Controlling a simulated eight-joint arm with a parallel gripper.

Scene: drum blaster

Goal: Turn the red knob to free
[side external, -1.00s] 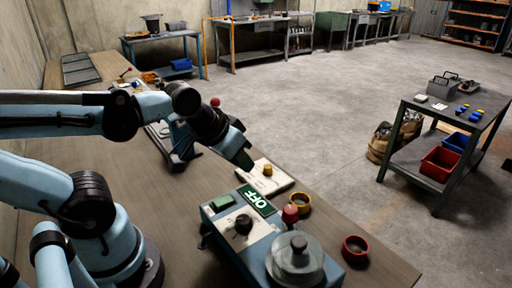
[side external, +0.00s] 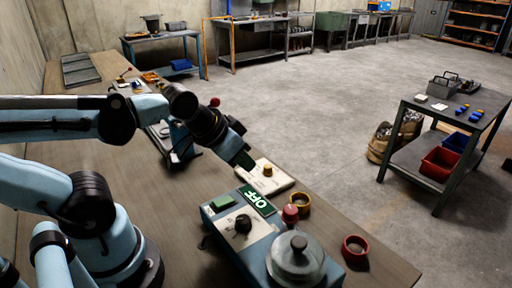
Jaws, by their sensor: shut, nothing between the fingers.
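A blue machine (side external: 228,209) stands on the near part of the long bench. My gripper (side external: 246,163) is shut and empty. It hangs above the bench behind the sign, apart from the red knob. The pointing direction of the red knob is too small to tell.
A cart (side external: 445,118) stands apart on the floor.

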